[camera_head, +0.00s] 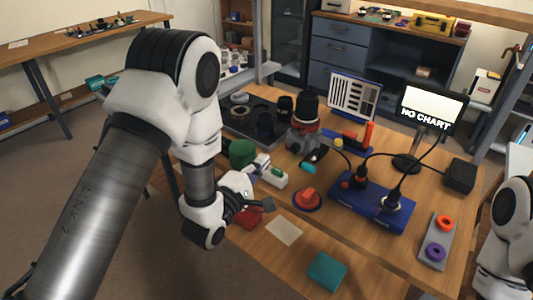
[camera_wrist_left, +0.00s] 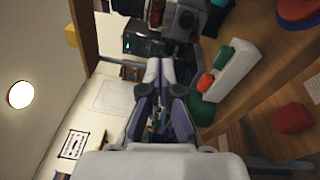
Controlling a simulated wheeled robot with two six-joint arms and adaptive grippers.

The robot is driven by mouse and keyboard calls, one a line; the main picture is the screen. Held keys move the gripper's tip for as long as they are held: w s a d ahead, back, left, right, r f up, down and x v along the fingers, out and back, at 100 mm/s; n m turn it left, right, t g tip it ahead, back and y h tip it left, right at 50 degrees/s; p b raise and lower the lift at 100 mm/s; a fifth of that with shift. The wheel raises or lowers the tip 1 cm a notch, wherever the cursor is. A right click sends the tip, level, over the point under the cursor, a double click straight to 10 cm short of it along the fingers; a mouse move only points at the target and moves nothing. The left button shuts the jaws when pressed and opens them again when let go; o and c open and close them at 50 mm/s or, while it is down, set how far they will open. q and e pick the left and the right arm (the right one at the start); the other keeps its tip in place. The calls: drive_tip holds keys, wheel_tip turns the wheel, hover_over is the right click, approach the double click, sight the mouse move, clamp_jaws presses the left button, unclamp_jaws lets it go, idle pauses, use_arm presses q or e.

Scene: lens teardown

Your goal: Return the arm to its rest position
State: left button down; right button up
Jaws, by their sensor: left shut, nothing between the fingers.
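My left arm crosses the left side of the head view. Its gripper (camera_head: 264,204) hangs near the table's front edge, beside a small white block with a green part (camera_head: 273,177). In the left wrist view, the two fingers of the left gripper (camera_wrist_left: 161,72) are close together with nothing between them. The same white block (camera_wrist_left: 236,70) shows to their right in that view. Part of my right arm shows at the right edge of the head view; its gripper is out of view.
The wooden table holds a blue box with black plugs (camera_head: 370,205), a red knob on a round base (camera_head: 307,199), a green cylinder (camera_head: 242,153), a teal block (camera_head: 326,271) and a NO CHART screen (camera_head: 431,108). A red block (camera_head: 248,218) lies by the left gripper. Bare wood shows at front.

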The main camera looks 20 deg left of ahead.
use_arm(q)
drive_tip(key=shift+s, duration=0.25)
drive_tip(key=shift+a, duration=0.1)
drive_tip(key=s+a+f+m+g+y+p, duration=0.1)
drive_tip(key=s+a+f+m+g+p, duration=0.1)
drive_tip(key=s+f+g, duration=0.65)
drive_tip(key=s+a+f+m+g+y+p, duration=0.15)
drive_tip(key=s+f, duration=0.45)
drive_tip(key=f, duration=0.7)
drive_tip(key=s+a+f+m+g, duration=0.1)
drive_tip(key=s+f+m+g, duration=0.2)
drive_tip(key=s+m, duration=0.4)
drive_tip(key=s+a+f+m+g+y, duration=0.1)
drive_tip(key=s+f+m+g, duration=0.2)
drive_tip(key=s, duration=0.7)
drive_tip(key=m+g, duration=0.2)
drive_tip(key=m, duration=0.1)
drive_tip(key=shift+s+m, duration=0.15)
drive_tip(key=shift+m, duration=0.2)
